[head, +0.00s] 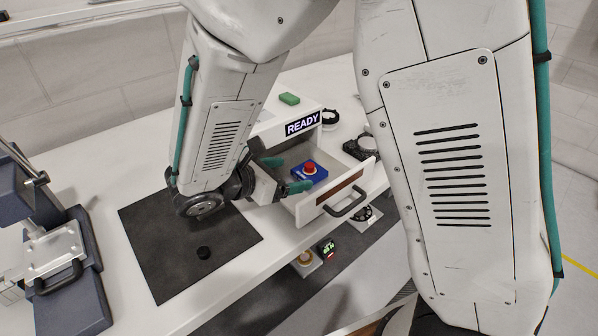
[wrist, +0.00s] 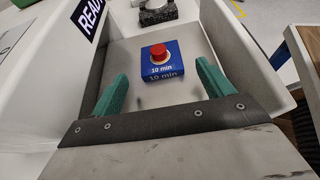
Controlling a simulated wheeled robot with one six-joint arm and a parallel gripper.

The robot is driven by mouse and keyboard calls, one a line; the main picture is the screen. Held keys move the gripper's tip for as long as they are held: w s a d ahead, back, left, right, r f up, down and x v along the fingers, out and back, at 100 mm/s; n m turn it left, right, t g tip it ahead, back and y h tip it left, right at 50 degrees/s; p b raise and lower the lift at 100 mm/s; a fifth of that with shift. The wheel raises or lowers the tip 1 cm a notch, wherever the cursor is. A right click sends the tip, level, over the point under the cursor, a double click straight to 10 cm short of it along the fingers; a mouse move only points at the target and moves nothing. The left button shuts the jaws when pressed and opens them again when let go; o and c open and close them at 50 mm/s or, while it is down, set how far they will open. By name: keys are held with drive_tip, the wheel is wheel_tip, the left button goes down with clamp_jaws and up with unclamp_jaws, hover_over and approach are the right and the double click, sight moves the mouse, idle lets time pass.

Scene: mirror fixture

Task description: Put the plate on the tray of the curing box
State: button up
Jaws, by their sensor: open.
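A blue plate (head: 312,177) with a red knob lies inside the pulled-out tray (head: 318,207) of the white curing box (head: 272,133). In the wrist view the plate (wrist: 153,72) shows a white "10 min" label and appears to rest on the tray floor. The box front carries a lit "READY" sign (head: 303,123). My gripper (head: 285,175) has green fingers, reaches over the tray from the left and is open. In the wrist view its two fingers (wrist: 162,76) are spread apart, with the plate beyond and between them, not gripped.
The tray has a dark handle (head: 348,201) in front. A blue-grey device (head: 70,270) stands at far left. A green block (head: 289,98) lies behind; dark round parts (head: 362,147) lie right.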

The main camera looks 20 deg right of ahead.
drive_tip(key=v, duration=0.8)
drive_tip(key=s+d+r+m+g+y, duration=0.1)
drive_tip(key=s+d+m, duration=0.1)
drive_tip(key=d+m, duration=0.1)
drive_tip(key=s+d+r+m+g+y, duration=0.1)
drive_tip(key=s+d+r+m+g, duration=0.1)
drive_tip(key=d, duration=0.2)
drive_tip(key=s+d+r+m+g+y, duration=0.2)
drive_tip(key=d+m, duration=0.1)
drive_tip(key=d, duration=0.1)
drive_tip(key=shift+d+r+m, duration=0.2)
drive_tip(key=shift+d+m, duration=0.1)
drive_tip(key=shift+d, duration=0.1)
drive_tip(key=s+d+r+m+t+y, duration=0.1)
drive_tip(key=s+d+r+m+y, duration=0.1)
drive_tip(key=s+m+y, duration=0.2)
drive_tip(key=s+d+r+m+t+y, duration=0.1)
drive_tip(key=s+d+r+m+y, duration=0.1)
drive_tip(key=s+m+y, duration=0.3)
drive_tip(key=shift+s+d+m, duration=0.25)
drive_tip(key=shift+s+m, duration=1.35)
drive_tip(key=shift+m, duration=0.4)
